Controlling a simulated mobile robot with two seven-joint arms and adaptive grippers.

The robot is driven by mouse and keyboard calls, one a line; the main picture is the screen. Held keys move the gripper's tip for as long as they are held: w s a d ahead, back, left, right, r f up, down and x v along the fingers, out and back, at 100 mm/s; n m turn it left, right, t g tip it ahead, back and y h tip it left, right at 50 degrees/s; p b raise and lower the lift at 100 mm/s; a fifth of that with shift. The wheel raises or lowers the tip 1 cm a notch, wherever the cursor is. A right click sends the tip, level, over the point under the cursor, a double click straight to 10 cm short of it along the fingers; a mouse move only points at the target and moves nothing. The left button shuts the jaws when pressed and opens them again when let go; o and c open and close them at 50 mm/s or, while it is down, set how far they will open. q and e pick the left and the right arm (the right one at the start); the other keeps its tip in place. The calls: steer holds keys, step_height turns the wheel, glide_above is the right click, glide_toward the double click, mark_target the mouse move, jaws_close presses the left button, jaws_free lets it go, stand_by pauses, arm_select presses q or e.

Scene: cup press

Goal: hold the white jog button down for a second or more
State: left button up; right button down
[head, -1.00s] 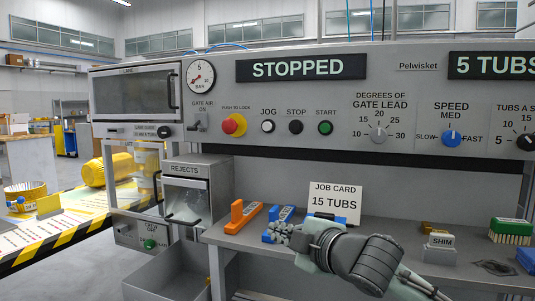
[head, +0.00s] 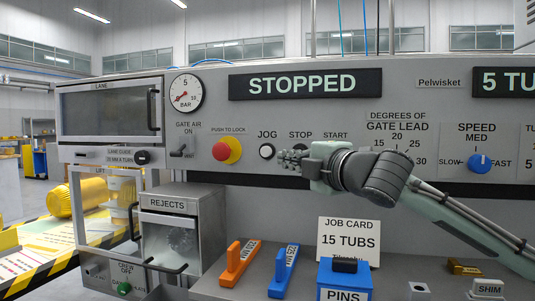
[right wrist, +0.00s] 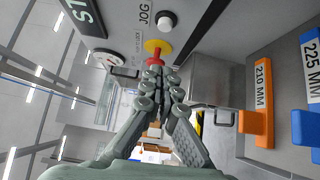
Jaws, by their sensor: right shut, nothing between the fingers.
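The white jog button (head: 267,151) sits on the grey panel under the JOG label, with its face uncovered. It also shows at the top of the right wrist view (right wrist: 165,21). My right gripper (head: 283,158) is shut and empty, its fingertips pointing left, just right of the jog button in the head view. I see no sign of it pressing the button. In the right wrist view the closed fingers (right wrist: 158,78) lie in line with the red push-to-lock knob. My left gripper is out of view.
The red knob with its yellow collar (head: 227,150) is left of the jog button. A STOPPED display (head: 305,85) is above. The shelf below holds an orange block (head: 240,262), blue blocks and a job card (head: 348,241).

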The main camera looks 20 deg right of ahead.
glide_toward(261, 151)
steer(key=w+a, duration=0.3)
steer(key=w+d, duration=0.2)
steer(key=shift+w+f+p, duration=0.1)
steer(key=shift+w+p, duration=0.2)
steer(key=shift+p, duration=0.1)
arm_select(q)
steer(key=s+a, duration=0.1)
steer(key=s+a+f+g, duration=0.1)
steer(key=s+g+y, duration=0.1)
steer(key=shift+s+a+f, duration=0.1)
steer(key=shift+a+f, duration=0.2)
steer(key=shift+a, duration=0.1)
